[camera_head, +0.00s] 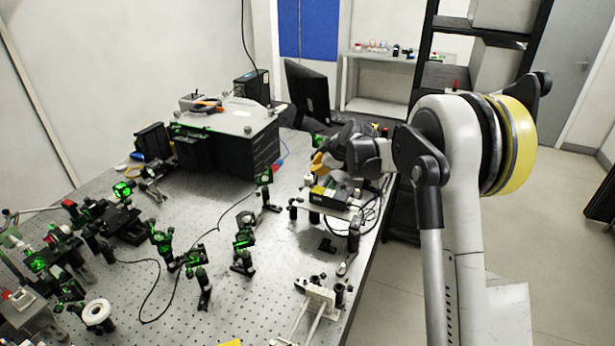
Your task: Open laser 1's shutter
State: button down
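My gripper (326,158) is at the end of my arm, over the right side of the optical bench (222,246). It is small and seen from behind and the side, so I cannot tell whether its fingers are open or shut. Just below it is a small dark box with a yellow-green label (322,194), on a raised light plate. It looks like a laser head, but I cannot read a label naming it laser 1. I cannot make out a shutter on it, and my gripper partly hides its top. I cannot tell whether the gripper touches it.
Green-lit optic mounts (162,240) stand across the bench's left and middle. A large black box (232,140) with items on top stands at the back. A monitor (306,92) is behind the gripper. Cables run beside the labelled box. Open floor (540,215) lies to the right.

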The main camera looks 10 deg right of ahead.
jog(key=shift+s+f, duration=0.1)
dwell(0.3)
jog(key=shift+s+a+f+b, duration=0.3)
jog(key=shift+s+a+b, duration=0.1)
jog(key=shift+s, duration=0.05)
jog(key=shift+s+a+r+p, duration=0.1)
jog(key=shift+a+r+p, duration=0.2)
jog(key=shift+r, duration=0.1)
jog(key=s+r+p, duration=0.3)
jog(key=s+r, duration=0.5)
jog(key=r, duration=0.1)
jog(key=shift+s+d, duration=0.25)
jog(key=shift+d, duration=0.15)
